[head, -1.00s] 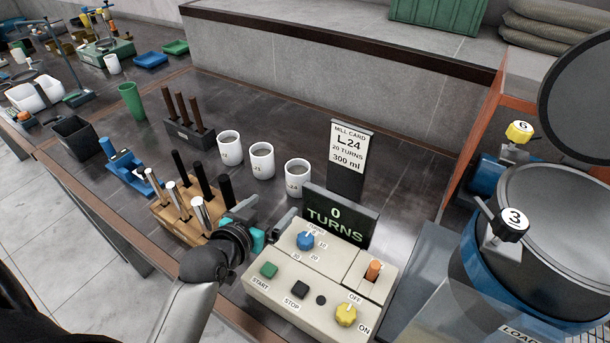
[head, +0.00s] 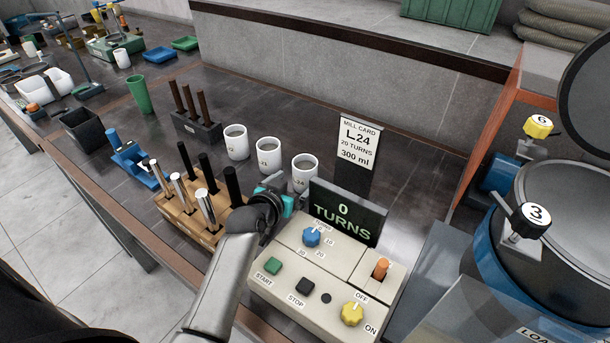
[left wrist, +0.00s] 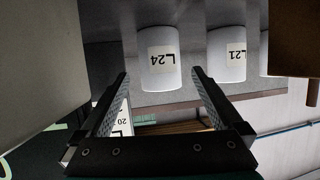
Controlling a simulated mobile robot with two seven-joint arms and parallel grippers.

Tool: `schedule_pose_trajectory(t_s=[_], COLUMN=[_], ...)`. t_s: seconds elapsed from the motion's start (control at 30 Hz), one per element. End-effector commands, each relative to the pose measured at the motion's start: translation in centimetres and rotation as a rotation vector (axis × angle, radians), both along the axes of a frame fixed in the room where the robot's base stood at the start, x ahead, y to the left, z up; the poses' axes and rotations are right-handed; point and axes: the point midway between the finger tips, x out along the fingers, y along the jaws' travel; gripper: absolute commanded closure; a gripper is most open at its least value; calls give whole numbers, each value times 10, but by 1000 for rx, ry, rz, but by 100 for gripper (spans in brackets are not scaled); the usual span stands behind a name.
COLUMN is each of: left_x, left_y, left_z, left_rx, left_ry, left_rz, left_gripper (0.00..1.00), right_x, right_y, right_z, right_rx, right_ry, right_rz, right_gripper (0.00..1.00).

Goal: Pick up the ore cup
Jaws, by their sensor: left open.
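Three white ore cups with grey contents stand upright in a row on the dark bench. The nearest cup, labelled L24 (head: 304,172), is beside my left gripper (head: 281,184). The middle cup (head: 269,157) and the far cup (head: 235,142) stand to its left. In the left wrist view, upside down, the L24 cup (left wrist: 158,72) appears between and beyond the open fingers, with nothing gripped. The L21 cup (left wrist: 227,65) is right of it there. The mill card (head: 358,143) reads L24, 20 turns, 300 ml. My right gripper is not in view.
The control box (head: 320,265) and its display, reading 0 turns (head: 342,214), stand close right of my left gripper. A wooden rack (head: 188,212) with upright rods is close on the left. A dark rack (head: 196,131) stands behind. The bench behind the cups is clear.

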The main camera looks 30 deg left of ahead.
Motion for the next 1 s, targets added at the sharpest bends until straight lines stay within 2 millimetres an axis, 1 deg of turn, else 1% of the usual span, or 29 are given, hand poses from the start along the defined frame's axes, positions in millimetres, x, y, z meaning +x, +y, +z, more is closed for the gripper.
schedule_pose_trajectory(t_s=[0.3,0.4,0.5,0.73,0.77,1.0], left_x=[34,41,45,45,45,45], left_y=[2,2,3,3,3,3], left_z=[-15,-18,-19,-19,-19,-19], left_rx=[-2,-1,0,0,0,0], left_ry=[-1,0,0,0,0,0], left_rz=[1,0,0,1,1,0], left_gripper=[0,0,0,0,2,29], right_x=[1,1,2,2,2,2], right_y=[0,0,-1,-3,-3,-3], right_z=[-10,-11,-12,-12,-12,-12], right_rx=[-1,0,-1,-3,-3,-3], right_ry=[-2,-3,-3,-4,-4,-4], right_rz=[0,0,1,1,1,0], right_gripper=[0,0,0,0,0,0])
